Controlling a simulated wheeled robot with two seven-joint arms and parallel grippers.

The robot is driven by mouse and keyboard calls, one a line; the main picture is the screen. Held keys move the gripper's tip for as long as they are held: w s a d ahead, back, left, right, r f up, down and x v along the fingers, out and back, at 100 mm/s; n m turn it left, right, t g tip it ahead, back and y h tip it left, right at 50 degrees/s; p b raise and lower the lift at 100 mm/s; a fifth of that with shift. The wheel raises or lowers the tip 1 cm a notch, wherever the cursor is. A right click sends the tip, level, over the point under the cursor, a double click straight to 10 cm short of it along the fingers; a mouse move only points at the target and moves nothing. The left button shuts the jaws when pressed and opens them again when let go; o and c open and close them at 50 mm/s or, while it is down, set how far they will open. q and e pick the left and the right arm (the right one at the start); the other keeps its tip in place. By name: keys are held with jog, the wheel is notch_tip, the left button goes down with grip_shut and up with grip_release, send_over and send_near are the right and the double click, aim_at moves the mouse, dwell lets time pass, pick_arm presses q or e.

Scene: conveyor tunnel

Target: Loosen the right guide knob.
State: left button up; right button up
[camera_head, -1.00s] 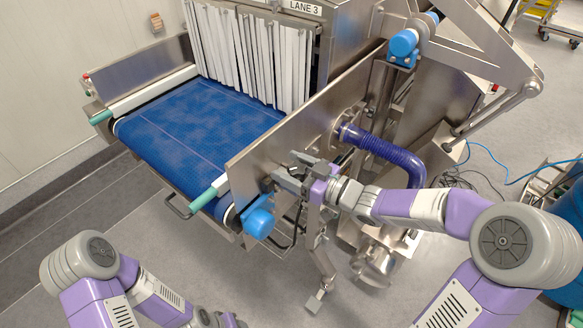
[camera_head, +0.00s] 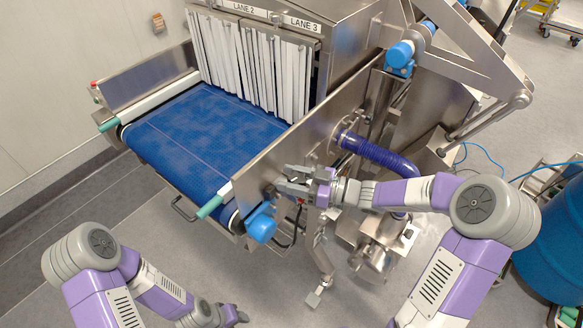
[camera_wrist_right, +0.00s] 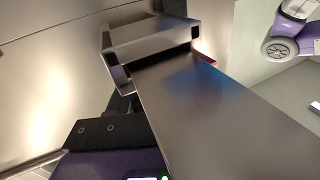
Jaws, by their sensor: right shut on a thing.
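My right gripper (camera_head: 283,184) is at the outer face of the steel side guide panel (camera_head: 318,118), near its front lower end. Its fingers are closed on the small dark right guide knob (camera_head: 270,189), which is mostly hidden by the fingertips. In the right wrist view the gripper's large grey finger (camera_wrist_right: 205,95) fills the middle, and the knob cannot be made out. My left gripper (camera_head: 236,316) is low at the bottom edge, away from the conveyor and only partly shown; I cannot tell its opening.
The blue belt (camera_head: 205,130) runs under white strip curtains (camera_head: 255,65). A blue motor cap (camera_head: 261,228) sits just below my right gripper. A dark blue hose (camera_head: 375,153) curves behind it. A blue barrel (camera_head: 550,250) stands at the right. Floor in front is clear.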

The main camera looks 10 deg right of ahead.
jog(key=shift+r+n+g+y+p, duration=0.1)
jog(key=shift+n+g+y+p, duration=0.45)
jog(key=shift+g, duration=0.25)
jog(key=o, duration=1)
jog(key=shift+c, duration=0.2)
jog(key=shift+s+d, duration=0.1)
jog(key=v, duration=0.7)
jog(key=shift+s+d, duration=0.1)
